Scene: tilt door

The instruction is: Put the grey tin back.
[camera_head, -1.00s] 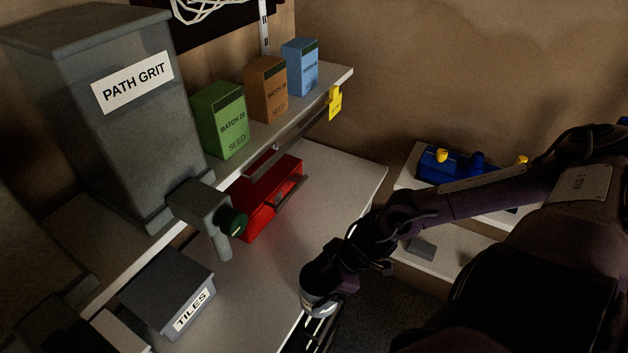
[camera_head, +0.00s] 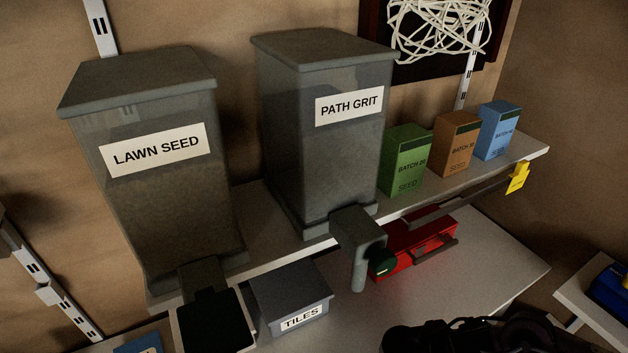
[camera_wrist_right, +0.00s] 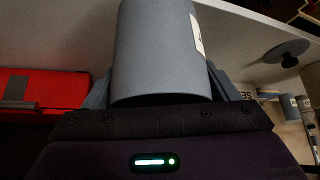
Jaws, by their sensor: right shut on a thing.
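The grey tin (camera_wrist_right: 155,45) is a blue-grey cylinder with a white label strip at its right edge, in the right wrist view. My right gripper (camera_wrist_right: 158,80) is shut on it, with one finger on each side. The tin's far end is cut off by the top of the picture. In the head view only a dark part of my right arm shows at the bottom edge; the tin and the right gripper are out of that picture. My left gripper is in neither view.
A shelf (camera_head: 270,255) bears the LAWN SEED bin (camera_head: 165,200), PATH GRIT bin (camera_head: 325,150) and green (camera_head: 407,160), orange (camera_head: 456,145) and blue (camera_head: 497,130) boxes. Below are the TILES box (camera_head: 290,290) and a red box (camera_head: 412,250). The white surface (camera_head: 490,265) right of these is clear.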

